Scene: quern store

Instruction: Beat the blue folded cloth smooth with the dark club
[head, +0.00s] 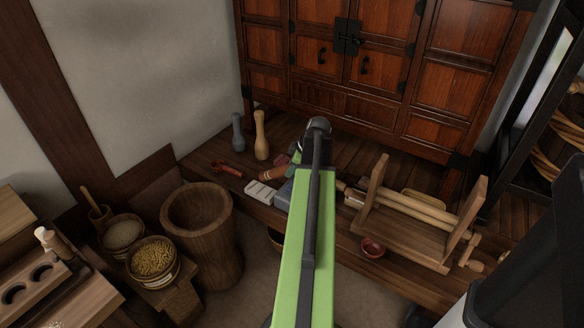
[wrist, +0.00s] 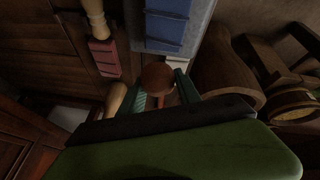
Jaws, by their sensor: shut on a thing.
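The blue folded cloth (wrist: 167,28) lies on a grey slab (wrist: 200,28) at the top of the wrist view, close to my gripper. In the head view my arm mostly hides the cloth. My gripper (wrist: 160,84) is shut on a brown, round-ended thing (wrist: 158,76), which I take for the dark club. Its round end shows between the fingers, apart from the cloth in the picture.
A grey club (head: 238,132) and a pale wooden club (head: 261,136) stand at the back left. A pale block (head: 265,193) and a red ladle (head: 226,168) lie left of my arm. A wooden roller stand (head: 410,228) and a red bowl (head: 373,248) are right. A wooden tub (head: 202,245) stands front left.

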